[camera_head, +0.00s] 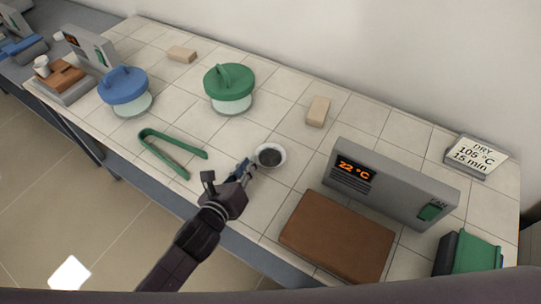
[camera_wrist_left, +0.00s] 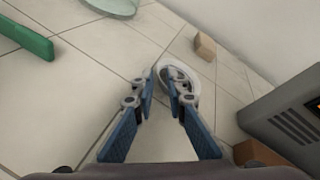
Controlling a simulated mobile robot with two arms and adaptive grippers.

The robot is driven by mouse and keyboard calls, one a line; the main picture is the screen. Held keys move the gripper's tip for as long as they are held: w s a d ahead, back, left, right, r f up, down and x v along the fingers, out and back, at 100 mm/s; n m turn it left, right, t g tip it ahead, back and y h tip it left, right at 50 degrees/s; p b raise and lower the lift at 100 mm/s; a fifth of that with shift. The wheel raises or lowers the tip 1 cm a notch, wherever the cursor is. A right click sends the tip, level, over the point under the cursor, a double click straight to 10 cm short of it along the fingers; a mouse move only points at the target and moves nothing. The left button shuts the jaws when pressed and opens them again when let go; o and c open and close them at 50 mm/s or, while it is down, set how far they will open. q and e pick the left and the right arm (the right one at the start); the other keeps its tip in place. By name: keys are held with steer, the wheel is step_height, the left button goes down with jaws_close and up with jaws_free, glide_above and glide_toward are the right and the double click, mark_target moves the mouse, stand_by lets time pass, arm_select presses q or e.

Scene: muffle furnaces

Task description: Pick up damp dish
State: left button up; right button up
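The damp dish (camera_head: 270,156) is a small round white dish with dark grey contents, standing on the tiled bench near the middle. My left gripper (camera_head: 247,168) is just left of and in front of it, fingers pointing towards it. In the left wrist view the two blue-padded fingers (camera_wrist_left: 167,82) are apart, and the dish (camera_wrist_left: 181,71) shows at and beyond their tips. The right fingertip overlaps the dish in the picture; I cannot tell whether it touches. Nothing is held between the fingers. My right gripper is not in view.
Green tongs (camera_head: 172,153) lie left of the gripper. A green-lidded jar (camera_head: 229,88) and a blue-lidded jar (camera_head: 125,90) stand behind. A wooden block (camera_head: 318,111) is behind the dish. A grey control box (camera_head: 388,187) and brown slab (camera_head: 337,236) stand to the right.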

mark_target(257, 153)
arm_select(q)
steer(key=x, duration=0.4)
steer(key=shift+w+f, duration=0.15)
steer(key=shift+w, duration=0.15)
steer(key=shift+w+d, duration=0.1)
jaws_close()
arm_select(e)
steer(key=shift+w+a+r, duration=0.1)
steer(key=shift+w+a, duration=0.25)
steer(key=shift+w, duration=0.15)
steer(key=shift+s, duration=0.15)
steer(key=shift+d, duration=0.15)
